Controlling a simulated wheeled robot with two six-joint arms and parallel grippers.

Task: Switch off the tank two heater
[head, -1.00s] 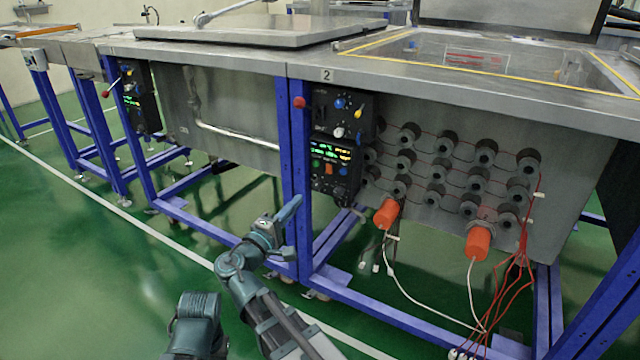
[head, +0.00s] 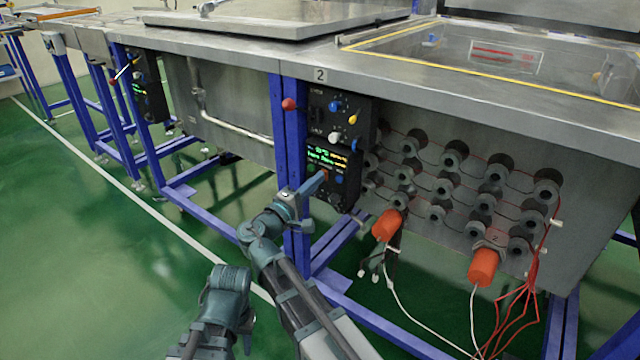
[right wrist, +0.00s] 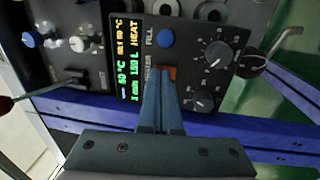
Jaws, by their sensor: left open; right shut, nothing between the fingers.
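The tank two control panel (head: 338,150) is black, on the blue frame under the "2" label. In the right wrist view its lit display (right wrist: 128,60) shows green and yellow text, including "HEAT". Below the display is the red-orange heater switch (right wrist: 168,73), partly hidden by my right fingertips. My right gripper (right wrist: 160,80) is shut and empty, its tips at the switch; I cannot tell whether they touch it. In the head view, the right gripper (head: 321,178) reaches the panel from the lower left. My left gripper (head: 228,290) is open, low and away from the panel.
A blue button (right wrist: 166,38) marked FILL and two black knobs (right wrist: 218,53) sit near the switch. A red-balled lever (head: 289,104) is beside the upper panel. Orange plugs (head: 386,225) with cables are at the right. Tank one's panel (head: 145,85) is further left.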

